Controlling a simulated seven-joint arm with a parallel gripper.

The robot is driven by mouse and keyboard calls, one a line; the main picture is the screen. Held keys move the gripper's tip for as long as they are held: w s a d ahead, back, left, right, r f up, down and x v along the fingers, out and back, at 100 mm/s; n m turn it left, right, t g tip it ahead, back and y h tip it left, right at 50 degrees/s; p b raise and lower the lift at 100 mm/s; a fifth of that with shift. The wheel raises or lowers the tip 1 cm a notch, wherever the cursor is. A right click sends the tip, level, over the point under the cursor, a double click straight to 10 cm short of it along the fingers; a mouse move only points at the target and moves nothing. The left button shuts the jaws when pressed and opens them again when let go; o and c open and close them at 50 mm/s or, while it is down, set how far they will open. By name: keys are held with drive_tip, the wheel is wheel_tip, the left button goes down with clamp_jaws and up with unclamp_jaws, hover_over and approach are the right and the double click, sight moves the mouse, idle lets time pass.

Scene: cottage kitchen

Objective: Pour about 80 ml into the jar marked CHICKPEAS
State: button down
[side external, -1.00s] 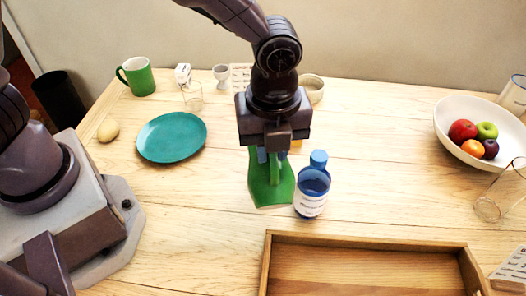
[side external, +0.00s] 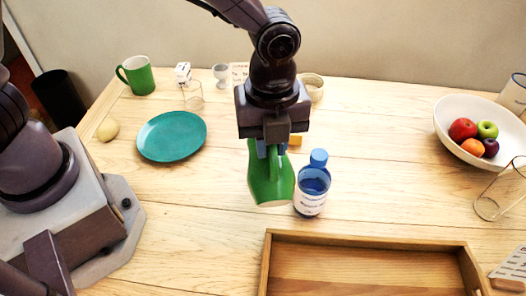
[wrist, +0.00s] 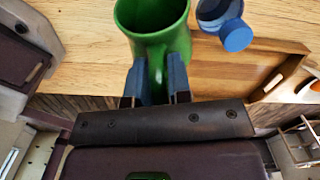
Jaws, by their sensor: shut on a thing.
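My gripper (side external: 272,150) is shut on the handle of a green jug (side external: 268,180), to the left of the blue jar. The wrist view shows the jug (wrist: 150,48) with its wide mouth visible; I cannot make out any liquid in it. The blue see-through jar (side external: 312,192) stands upright on the table with a white label, too small to read. A blue cap (side external: 318,157) shows at its top rear, and also beside its mouth in the wrist view (wrist: 236,36). I see no stream between jug and jar.
A wooden tray (side external: 365,238) lies in front of the jar. A teal plate (side external: 172,137), a green mug (side external: 137,75) and an egg-like object (side external: 108,130) are at left. A fruit bowl (side external: 455,112) and a clear glass (side external: 497,195) are at right. The table between jar and bowl is clear.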

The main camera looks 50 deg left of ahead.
sight(275, 166)
drive_tip(key=shift+w+a+r+g+h+p, duration=0.4)
drive_tip(key=shift+w+a+g+h, duration=0.2)
drive_tip(key=shift+a+h, duration=0.3)
idle(1.0)
drive_tip(key=shift+s+d+f+t+y, duration=0.15)
drive_tip(key=shift+s+d+t+y, duration=0.15)
drive_tip(key=shift+d, duration=0.25)
drive_tip(key=shift+s+d+f+t+y, duration=0.15)
drive_tip(key=shift+s+d+t+y, duration=0.05)
drive_tip(key=shift+s+d+y, duration=0.25)
drive_tip(key=shift+d+f+t+y, duration=0.25)
drive_tip(key=shift+f+t+y, duration=0.1)
drive_tip(key=shift+y, duration=0.1)
drive_tip(key=shift+s+d+f+t+y+b, duration=0.3)
drive_tip(key=shift+s+d+f+t+y, duration=0.15)
drive_tip(key=shift+d+f+y, duration=0.4)
drive_tip(key=shift+s+f+t+y, duration=0.1)
drive_tip(key=shift+f+t+y, duration=0.4)
drive_tip(key=shift+y, duration=0.25)
drive_tip(key=shift+d, duration=0.1)
